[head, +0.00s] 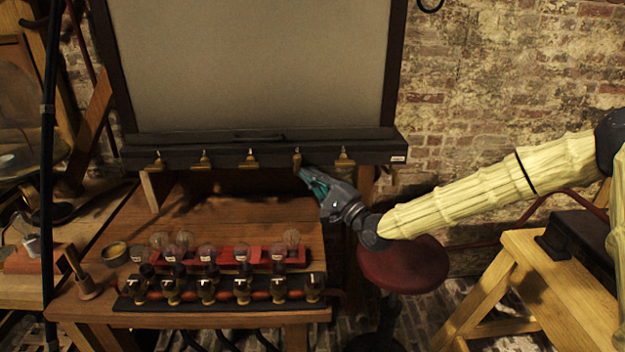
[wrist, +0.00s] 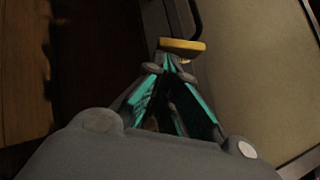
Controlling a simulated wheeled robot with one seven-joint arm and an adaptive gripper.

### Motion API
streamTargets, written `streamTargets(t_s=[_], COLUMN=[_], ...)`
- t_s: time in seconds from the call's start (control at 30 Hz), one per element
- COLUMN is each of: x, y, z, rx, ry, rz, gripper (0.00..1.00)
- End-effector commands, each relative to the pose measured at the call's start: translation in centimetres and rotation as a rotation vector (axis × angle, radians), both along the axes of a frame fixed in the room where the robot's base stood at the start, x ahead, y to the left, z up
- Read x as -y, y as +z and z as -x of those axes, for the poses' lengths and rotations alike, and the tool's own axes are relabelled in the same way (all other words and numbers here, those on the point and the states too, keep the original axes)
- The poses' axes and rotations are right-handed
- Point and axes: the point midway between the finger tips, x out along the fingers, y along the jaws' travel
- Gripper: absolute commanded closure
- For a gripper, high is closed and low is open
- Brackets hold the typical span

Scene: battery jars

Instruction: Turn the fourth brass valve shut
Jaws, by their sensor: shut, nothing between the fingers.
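A row of brass valves hangs along the lower edge of a dark horizontal box. The fourth brass valve from the left (head: 297,156) is just above and slightly left of my gripper's tips. My gripper (head: 304,173) comes in from the right and points up and left at it. In the wrist view a brass bar (wrist: 183,45), apparently this valve's handle, lies across just beyond the tips of my gripper (wrist: 168,64). The teal-padded fingers are together at the tips with nothing between them. I cannot tell whether they touch the handle.
The third valve (head: 252,160) and the fifth valve (head: 344,157) flank it. Below, a wooden bench (head: 225,218) holds red racks with bulbs and a black strip (head: 150,305) of jars. A dark red stool (head: 403,266) stands under my arm. The bench's back half is mostly clear.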

Motion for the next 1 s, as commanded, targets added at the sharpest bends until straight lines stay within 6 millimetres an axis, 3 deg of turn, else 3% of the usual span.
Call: streamTargets(t_s=[1.0], x=[-0.70], y=[-0.81], z=[0.03], rx=[0.000], ry=[0.001], rz=[-0.187], gripper=[1.00])
